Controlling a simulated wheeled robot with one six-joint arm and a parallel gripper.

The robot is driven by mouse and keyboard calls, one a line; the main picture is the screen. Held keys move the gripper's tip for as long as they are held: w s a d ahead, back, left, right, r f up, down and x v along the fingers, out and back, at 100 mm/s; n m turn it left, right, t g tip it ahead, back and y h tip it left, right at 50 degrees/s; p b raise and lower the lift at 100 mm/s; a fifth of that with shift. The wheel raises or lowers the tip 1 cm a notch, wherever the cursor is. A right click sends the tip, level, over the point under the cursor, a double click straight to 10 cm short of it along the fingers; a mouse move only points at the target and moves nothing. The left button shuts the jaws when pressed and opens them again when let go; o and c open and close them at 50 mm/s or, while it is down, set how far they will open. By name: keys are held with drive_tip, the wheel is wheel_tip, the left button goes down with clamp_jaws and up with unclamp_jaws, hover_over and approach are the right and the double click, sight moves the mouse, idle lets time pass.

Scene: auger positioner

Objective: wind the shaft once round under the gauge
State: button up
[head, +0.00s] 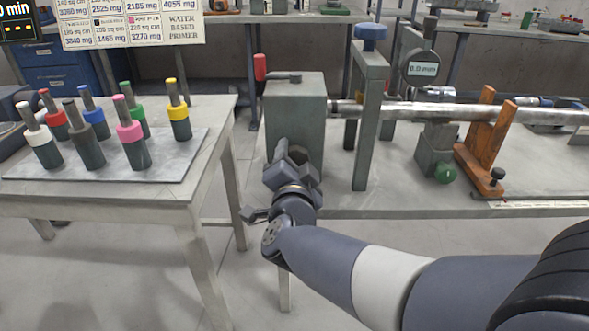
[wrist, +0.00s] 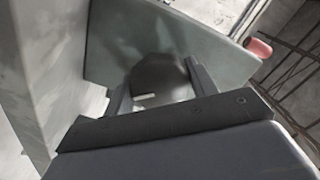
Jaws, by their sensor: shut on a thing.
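The shaft (head: 395,108) is a long metal bar. It runs level from the grey-green gearbox (head: 297,105) to the right. The round gauge (head: 411,84) stands over it, with a small readout. A red handle (head: 260,67) stands upright at the gearbox's top left; it also shows in the wrist view (wrist: 259,48). My gripper (head: 296,158) is at the gearbox's near face. In the wrist view its fingers (wrist: 160,92) sit either side of a dark rounded part (wrist: 158,75) and are shut on it. Its full shape is hidden.
A table (head: 212,130) on the left bears a grey board (head: 110,165) with several coloured-top cylinders. A blue-knobbed frame (head: 368,120) and an orange wooden stand (head: 485,140) stand along the shaft on the workbench (head: 400,200). Floor shows between table and bench.

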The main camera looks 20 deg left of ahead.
drive_tip(key=shift+m+b, duration=0.65)
drive_tip(key=shift+m, duration=0.45)
drive_tip(key=o, duration=1)
drive_tip(key=shift+s, duration=0.1)
drive_tip(key=shift+p+v, duration=1.2)
drive_tip(key=shift+v, duration=4.1)
